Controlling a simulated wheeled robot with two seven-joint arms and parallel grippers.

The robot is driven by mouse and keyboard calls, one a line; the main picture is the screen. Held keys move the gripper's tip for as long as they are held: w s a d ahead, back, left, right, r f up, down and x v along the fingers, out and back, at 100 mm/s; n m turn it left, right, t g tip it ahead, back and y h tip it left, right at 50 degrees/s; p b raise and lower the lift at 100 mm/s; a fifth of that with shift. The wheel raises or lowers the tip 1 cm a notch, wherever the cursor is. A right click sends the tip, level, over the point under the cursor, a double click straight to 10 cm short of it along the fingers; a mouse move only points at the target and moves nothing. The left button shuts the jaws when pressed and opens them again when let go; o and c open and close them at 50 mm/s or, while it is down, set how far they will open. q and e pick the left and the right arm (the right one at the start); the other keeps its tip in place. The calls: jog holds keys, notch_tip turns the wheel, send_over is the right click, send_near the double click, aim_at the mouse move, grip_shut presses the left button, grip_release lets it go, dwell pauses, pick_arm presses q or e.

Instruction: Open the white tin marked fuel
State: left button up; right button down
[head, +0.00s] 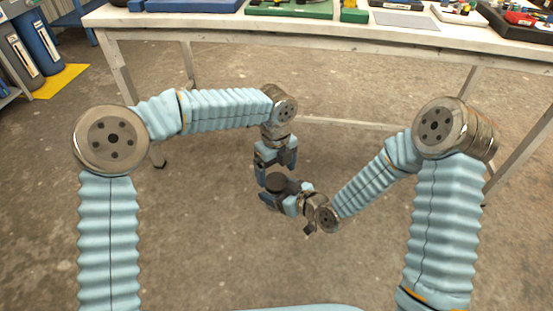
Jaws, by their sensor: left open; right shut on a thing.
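My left gripper (276,161) points down in the middle of the head view, its fingers apart and nothing seen between them. Just below it in the picture, my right gripper (273,193) comes in from the right and is shut on a small dark round-topped thing (276,181). The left fingers are close above this thing; I cannot tell whether they touch it. No white wall or fuel marking shows, so I cannot tell whether it is the tin's lid. Much of it is hidden by the gripper.
A long white table (330,33) stands at the back, with a blue case, green trays (290,8), a grey sheet (404,20) and a dark tray at its far side. Blue and grey cylinders (36,42) stand at upper left. The concrete floor below my grippers is clear.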

aim_at(276, 181)
pick_arm(q)
jog(key=shift+f, duration=1.6)
jog(key=c, duration=1.1)
jog(key=shift+n, duration=1.5)
jog(key=shift+r, duration=0.2)
jog(key=shift+r, duration=0.95)
